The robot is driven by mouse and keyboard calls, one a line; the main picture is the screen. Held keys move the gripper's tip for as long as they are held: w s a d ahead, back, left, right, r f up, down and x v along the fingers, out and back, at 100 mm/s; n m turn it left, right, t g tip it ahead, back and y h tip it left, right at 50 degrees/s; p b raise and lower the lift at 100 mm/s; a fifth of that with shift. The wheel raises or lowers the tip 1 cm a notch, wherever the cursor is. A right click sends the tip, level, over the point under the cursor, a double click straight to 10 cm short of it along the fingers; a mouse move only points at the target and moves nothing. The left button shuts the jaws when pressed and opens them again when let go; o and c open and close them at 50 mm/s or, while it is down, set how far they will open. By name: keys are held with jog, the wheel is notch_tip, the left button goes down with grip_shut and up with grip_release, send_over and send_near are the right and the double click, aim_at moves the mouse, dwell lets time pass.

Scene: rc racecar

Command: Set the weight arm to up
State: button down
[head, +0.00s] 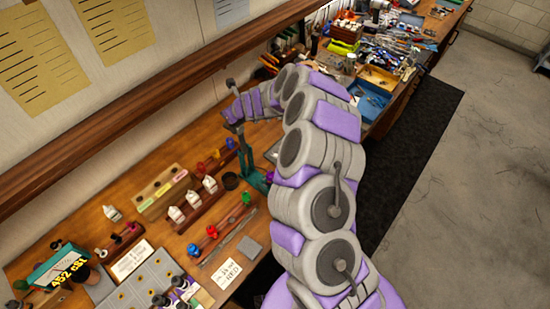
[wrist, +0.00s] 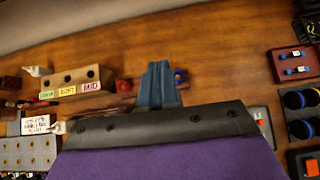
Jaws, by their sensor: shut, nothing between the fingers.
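My gripper (head: 256,178) hangs over the workbench in the head view, its teal fingers pointing down from the end of my arm. In the wrist view the gripper (wrist: 158,84) shows its two teal fingers pressed together, with nothing seen between them. I cannot pick out the weight arm with certainty in either view. A device with a display reading "452 cSt" (head: 70,268) stands at the left end of the bench in the head view. Part of the bench behind my arm is hidden.
The wooden bench (head: 160,232) carries a wooden block with coloured labels (wrist: 72,90), a rack of white-topped bottles (head: 192,208), and rods with coloured knobs (head: 212,231). Blue (head: 371,97) and yellow (head: 380,77) trays lie farther back. The concrete floor (head: 465,190) at right is clear.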

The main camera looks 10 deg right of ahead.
jog(key=shift+a+r, duration=0.1)
jog(key=shift+s+r, duration=0.1)
jog(key=shift+r, duration=0.15)
notch_tip(320, 180, up, 12)
jog(key=w+p, duration=0.1)
jog(key=p, duration=0.2)
jog(key=shift+a+r+p, duration=0.15)
jog(key=shift+a+p, duration=0.15)
jog(key=shift+a, duration=0.1)
dwell(0.3)
